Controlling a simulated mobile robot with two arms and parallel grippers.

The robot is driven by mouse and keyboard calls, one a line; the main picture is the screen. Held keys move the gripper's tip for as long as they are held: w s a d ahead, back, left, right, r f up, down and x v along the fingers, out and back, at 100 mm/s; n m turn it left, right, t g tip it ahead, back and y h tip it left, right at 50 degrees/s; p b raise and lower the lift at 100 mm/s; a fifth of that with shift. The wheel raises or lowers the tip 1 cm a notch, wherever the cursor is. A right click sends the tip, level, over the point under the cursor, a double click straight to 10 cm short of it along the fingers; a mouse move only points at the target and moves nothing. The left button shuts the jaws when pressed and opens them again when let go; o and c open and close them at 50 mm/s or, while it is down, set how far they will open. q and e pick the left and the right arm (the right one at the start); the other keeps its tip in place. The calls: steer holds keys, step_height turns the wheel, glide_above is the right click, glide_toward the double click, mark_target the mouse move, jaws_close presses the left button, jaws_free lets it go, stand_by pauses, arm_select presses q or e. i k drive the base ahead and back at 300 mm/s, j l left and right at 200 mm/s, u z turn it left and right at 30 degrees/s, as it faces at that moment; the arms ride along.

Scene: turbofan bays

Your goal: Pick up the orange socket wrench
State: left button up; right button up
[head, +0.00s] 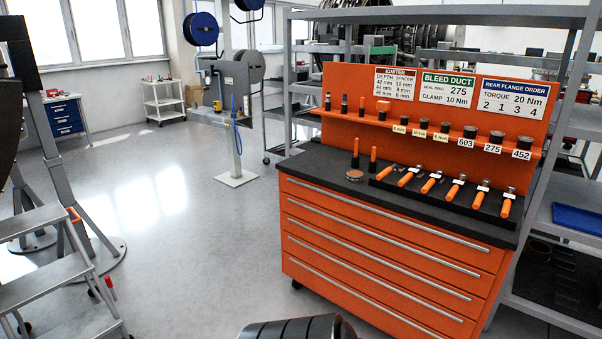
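Several orange-handled tools lie in a row in a black tray (440,196) on top of an orange tool cabinet (385,250). Among them are a tool near the left end (406,179), one in the middle (453,192) and one at the right end (506,207). Their heads are small and dark or metallic, with small pale tags beside several of them. I cannot tell from here which is the socket wrench. Two more orange-and-black tools stand upright left of the tray, one at the left (355,158) and one at the right (373,158). Neither gripper is in view.
A round copper-coloured tin (354,174) sits on the black cabinet top. An orange back panel (340,85) carries signs and a shelf of sockets. Grey shelving (572,215) stands at right, a stepladder (45,262) at left. The floor (195,240) between is clear.

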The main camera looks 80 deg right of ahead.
mark_target(508, 198)
steer(key=z, duration=4.05)
